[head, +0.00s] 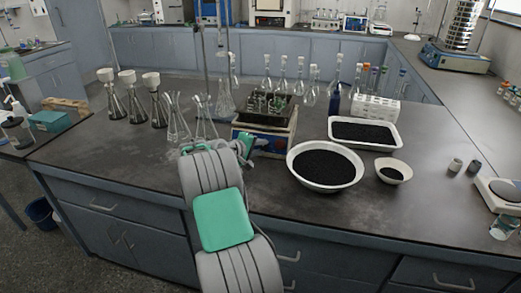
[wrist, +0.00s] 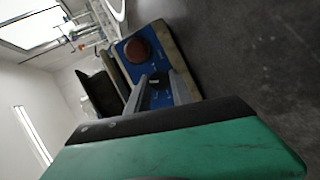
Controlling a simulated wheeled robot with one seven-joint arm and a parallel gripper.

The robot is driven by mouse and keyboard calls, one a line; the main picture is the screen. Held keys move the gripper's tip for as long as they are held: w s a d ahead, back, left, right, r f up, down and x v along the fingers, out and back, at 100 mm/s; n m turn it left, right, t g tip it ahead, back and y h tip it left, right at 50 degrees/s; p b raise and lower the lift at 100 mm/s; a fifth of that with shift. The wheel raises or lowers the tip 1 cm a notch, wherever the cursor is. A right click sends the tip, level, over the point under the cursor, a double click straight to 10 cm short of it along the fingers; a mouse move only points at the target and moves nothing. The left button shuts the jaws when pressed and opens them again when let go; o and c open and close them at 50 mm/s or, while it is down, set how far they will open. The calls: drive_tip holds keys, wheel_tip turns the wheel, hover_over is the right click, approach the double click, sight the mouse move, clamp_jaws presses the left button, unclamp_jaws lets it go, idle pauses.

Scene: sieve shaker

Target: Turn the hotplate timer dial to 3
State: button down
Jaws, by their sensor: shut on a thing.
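The hotplate (head: 262,142) stands on the dark bench with a blue front panel, and glassware sits on its top plate. In the wrist view its blue panel (wrist: 125,50) fills the middle, seen on its side. A small black dial (wrist: 158,85) sits on the panel. My gripper (wrist: 160,82) has one finger on each side of this dial and is shut on it. A larger dark red knob (wrist: 137,50) is beside it on the same panel. The dial's markings and setting are too small to read. In the head view my arm hides the dial.
A white bowl of black grains (head: 325,184), a white tray of black grains (head: 338,131) and a small bowl (head: 393,181) lie right of the hotplate. Several flasks (head: 113,105) stand to its left.

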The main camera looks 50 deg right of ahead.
drive_tip(key=shift+r+m+y+b, duration=0.1)
drive_tip(key=shift+m+y+b, duration=0.4)
drive_tip(key=shift+m, duration=1.2)
drive_tip(key=shift+y, duration=0.3)
drive_tip(key=c, duration=1.1)
unclamp_jaws()
drive_tip(key=shift+d, duration=0.1)
drive_tip(key=shift+c, duration=0.2)
drive_tip(key=v, duration=0.8)
drive_tip(key=shift+s, duration=0.1)
